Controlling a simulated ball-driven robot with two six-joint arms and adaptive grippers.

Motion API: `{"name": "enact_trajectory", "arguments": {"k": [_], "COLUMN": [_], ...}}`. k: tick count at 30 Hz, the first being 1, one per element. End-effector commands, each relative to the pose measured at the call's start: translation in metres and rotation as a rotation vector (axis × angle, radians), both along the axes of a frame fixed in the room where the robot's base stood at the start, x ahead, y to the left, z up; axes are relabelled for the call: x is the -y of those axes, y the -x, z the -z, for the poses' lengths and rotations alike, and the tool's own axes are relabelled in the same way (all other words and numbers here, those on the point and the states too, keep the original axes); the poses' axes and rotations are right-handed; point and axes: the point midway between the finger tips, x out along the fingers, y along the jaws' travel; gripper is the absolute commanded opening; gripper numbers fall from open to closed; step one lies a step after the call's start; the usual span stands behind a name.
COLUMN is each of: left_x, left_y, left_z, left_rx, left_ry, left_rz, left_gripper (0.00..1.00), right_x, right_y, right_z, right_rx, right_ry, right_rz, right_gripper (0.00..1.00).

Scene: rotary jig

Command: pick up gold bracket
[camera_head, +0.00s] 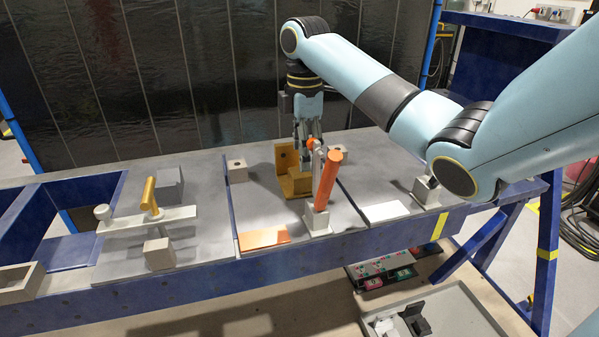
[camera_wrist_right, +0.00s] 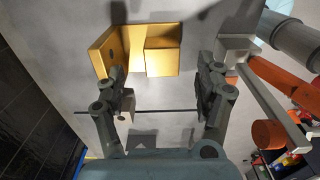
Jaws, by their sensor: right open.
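The gold bracket (camera_head: 285,172) is an L-shaped piece with a hole in its upright wall, standing on the grey plate of the blue bench. In the right wrist view the bracket (camera_wrist_right: 165,62) lies at the top centre, its block part between the directions of the two fingers. My right gripper (camera_head: 307,140) comes down from above, close to the bracket. In the wrist view its fingers (camera_wrist_right: 165,85) are spread apart with nothing held between them. I cannot tell whether a finger touches the bracket. My left gripper is not in view.
An orange-handled toggle clamp (camera_head: 327,180) stands close in front of the bracket; the clamp's orange handle shows at right in the wrist view (camera_wrist_right: 268,133). A gold-handled clamp (camera_head: 150,196) stands at left. A flat orange plate (camera_head: 263,237) and white plate (camera_head: 386,211) lie near the front edge.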

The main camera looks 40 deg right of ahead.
Motion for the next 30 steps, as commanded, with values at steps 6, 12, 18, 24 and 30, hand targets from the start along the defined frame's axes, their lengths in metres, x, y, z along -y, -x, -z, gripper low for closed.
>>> {"name": "enact_trajectory", "arguments": {"k": [6,12,18,24,30], "left_x": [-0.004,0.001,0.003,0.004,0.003], "left_y": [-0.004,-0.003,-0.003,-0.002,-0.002], "left_z": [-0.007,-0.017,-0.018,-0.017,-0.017], "left_rx": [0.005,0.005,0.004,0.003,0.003], "left_ry": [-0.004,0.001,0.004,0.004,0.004], "left_rz": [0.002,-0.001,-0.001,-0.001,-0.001], "left_gripper": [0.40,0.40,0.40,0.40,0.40], "right_x": [-0.002,-0.011,-0.010,-0.010,-0.010], "right_y": [0.000,-0.002,-0.002,-0.002,-0.003], "right_z": [0.017,0.047,0.064,0.065,0.064], "right_rx": [0.000,-0.002,0.001,0.002,0.001], "right_ry": [0.000,-0.001,0.003,0.002,0.002], "right_rz": [0.000,0.001,-0.001,-0.001,0.000], "right_gripper": [0.71,0.71,0.71,0.69,0.42]}}
